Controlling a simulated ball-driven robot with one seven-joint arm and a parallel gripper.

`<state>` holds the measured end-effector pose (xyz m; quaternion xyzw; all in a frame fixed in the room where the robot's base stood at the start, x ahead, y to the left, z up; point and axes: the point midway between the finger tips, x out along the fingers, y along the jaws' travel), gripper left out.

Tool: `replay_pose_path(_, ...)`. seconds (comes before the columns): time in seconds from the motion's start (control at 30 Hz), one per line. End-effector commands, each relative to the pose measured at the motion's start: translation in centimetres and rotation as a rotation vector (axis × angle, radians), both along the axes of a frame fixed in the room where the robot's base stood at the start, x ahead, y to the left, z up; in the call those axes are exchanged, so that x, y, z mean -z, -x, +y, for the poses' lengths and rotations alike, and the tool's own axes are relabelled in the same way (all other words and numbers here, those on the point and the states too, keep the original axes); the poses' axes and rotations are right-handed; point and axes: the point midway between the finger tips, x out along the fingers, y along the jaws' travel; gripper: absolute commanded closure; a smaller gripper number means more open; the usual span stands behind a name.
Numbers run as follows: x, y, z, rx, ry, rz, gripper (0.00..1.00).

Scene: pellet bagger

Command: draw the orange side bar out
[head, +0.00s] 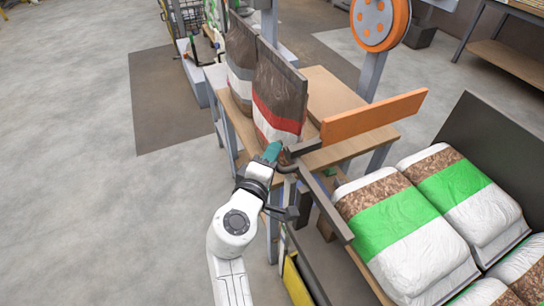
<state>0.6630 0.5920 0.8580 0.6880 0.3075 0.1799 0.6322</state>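The orange side bar (374,117) is a flat board slanting up to the right above the wooden bench. A dark bracket (306,147) meets its near left end. My white arm reaches up from the bottom. My gripper (284,161), past a dark wrist and a teal part, is at the left end of the dark metalwork by the bar. The fingers are small and dark against it, so I cannot tell whether they are open, shut or touching it.
Two upright bags, one with a red band (277,111), stand on the wooden bench (333,92) behind the gripper. Green-banded bags (408,230) lie stacked at right beside a dark rail (325,208). An orange wheel (379,22) stands behind. Grey floor at left is clear.

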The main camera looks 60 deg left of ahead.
Motion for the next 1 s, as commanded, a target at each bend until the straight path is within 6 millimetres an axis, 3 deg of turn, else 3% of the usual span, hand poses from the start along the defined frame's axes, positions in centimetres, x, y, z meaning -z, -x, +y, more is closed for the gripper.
replay_pose_path(0.1, -0.1, 0.0, 0.0, 0.0, -0.001, 0.0, 0.59)
replay_pose_path(0.47, -0.3, 0.7, -0.6, 0.0, -0.003, 0.0, 0.59)
replay_pose_path(1.0, -1.4, 7.4, -6.4, -0.002, -0.002, -0.001, 0.59)
